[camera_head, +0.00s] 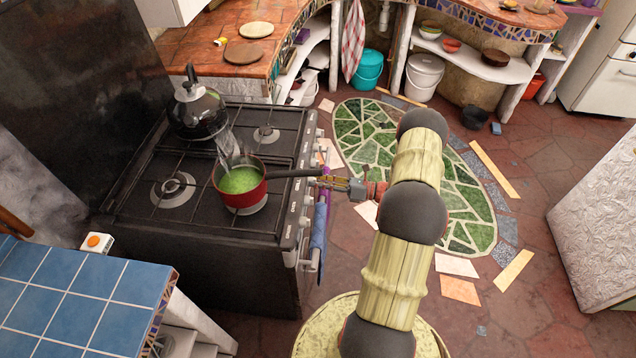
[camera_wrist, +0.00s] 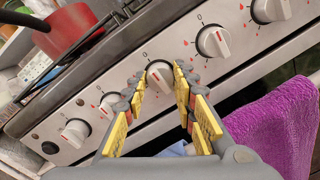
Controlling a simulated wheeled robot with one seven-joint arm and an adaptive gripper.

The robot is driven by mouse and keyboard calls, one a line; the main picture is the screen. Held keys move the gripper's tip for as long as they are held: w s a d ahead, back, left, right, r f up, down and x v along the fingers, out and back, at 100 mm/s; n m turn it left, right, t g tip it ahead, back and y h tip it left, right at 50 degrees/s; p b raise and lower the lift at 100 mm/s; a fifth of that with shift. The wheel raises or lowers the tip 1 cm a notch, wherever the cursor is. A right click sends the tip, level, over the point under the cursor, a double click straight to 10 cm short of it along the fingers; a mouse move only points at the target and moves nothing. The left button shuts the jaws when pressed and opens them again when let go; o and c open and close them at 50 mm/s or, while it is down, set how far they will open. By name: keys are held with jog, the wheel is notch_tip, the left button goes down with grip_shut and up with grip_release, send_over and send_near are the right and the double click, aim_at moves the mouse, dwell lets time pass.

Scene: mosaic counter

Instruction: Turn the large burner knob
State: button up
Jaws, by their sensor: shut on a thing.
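A row of white round knobs with red marks runs along the stove's front panel (camera_wrist: 130,55) in the wrist view. My gripper (camera_wrist: 159,80) has its yellow-padded fingers on both sides of the middle knob (camera_wrist: 159,74) and is shut on it. The knob's white face and red mark show between the fingertips. Other knobs stand free to the right (camera_wrist: 214,41) and to the left (camera_wrist: 75,133). In the head view my gripper (camera_head: 338,183) is at the front edge of the stove (camera_head: 170,225), and the held knob is hidden there.
A red pot (camera_head: 240,197) with green contents stands on a burner, its dark handle reaching toward my gripper. A kettle (camera_head: 196,112) stands behind it. A purple towel (camera_wrist: 285,125) hangs below the panel, and a blue cloth (camera_head: 318,235) hangs at the stove front.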

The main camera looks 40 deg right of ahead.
jog(key=n+y+b, duration=0.1)
jog(key=n+b, duration=0.1)
jog(key=n, duration=0.9)
jog(key=shift+f, duration=0.15)
jog(key=shift+n+b, duration=0.3)
jog(key=shift+n, duration=0.1)
jog(key=o, duration=1.2)
jog(key=shift+c, duration=0.2)
jog(key=shift+s+d, duration=0.1)
jog(key=v, duration=1.1)
jog(key=shift+s+d, duration=0.2)
jog(key=shift+s, duration=0.15)
jog(key=shift+f, duration=0.15)
jog(key=c, duration=0.3)
